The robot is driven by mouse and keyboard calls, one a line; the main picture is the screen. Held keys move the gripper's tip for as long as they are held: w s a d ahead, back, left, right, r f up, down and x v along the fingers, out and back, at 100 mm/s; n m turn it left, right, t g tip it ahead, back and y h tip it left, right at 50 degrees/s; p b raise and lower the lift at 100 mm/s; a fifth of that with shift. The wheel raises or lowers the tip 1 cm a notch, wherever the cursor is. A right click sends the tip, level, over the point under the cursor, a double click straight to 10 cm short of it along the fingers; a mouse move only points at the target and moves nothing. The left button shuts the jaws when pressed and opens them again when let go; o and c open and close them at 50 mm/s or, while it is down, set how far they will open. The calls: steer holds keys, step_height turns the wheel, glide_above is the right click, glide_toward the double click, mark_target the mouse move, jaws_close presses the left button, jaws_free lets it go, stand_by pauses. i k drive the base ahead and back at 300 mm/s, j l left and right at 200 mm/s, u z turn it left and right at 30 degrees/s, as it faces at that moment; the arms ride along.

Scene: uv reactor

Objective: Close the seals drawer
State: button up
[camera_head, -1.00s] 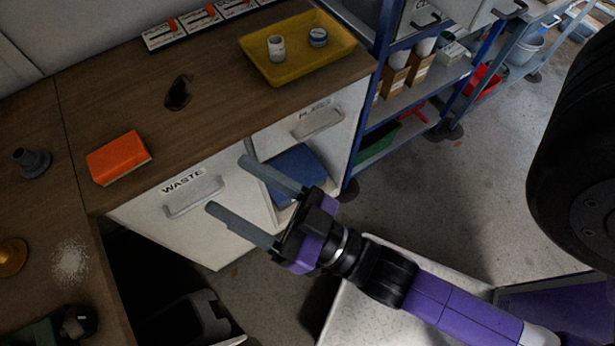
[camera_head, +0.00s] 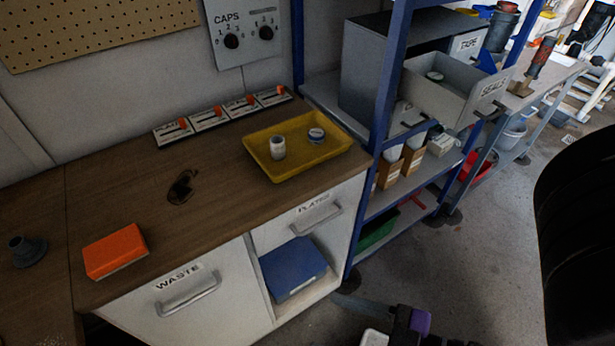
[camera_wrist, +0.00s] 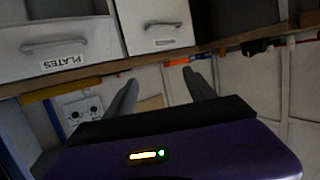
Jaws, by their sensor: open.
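The seals drawer (camera_head: 447,92) is a grey open-topped drawer, labelled SEALS, in the blue-framed shelf unit at upper right of the head view. It is pulled out, and a small round pale item lies inside. My gripper (camera_wrist: 160,77) is open and empty in the wrist view, its two grey fingers apart. In the head view only a part of it shows at the bottom edge, low in front of the bench and well away from the seals drawer. The wrist view does not show the seals drawer.
The wooden bench carries a yellow tray (camera_head: 262,166) and an orange block (camera_head: 115,251). Below are the waste door (camera_head: 215,300) and plates drawer (camera_head: 302,219). A grey TAPE cabinet (camera_head: 375,65) stands beside the seals drawer. A large dark shape fills the right edge. Floor (camera_head: 470,270) is open in front.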

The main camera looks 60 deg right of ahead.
mark_target(467, 94)
steer(key=z, duration=0.4)
steer(key=j+z, duration=0.1)
steer(key=z, duration=0.3)
steer(key=j+z, duration=0.1)
steer(key=z, duration=0.75)
steer(key=j+z, duration=0.1)
steer(key=z, duration=0.3)
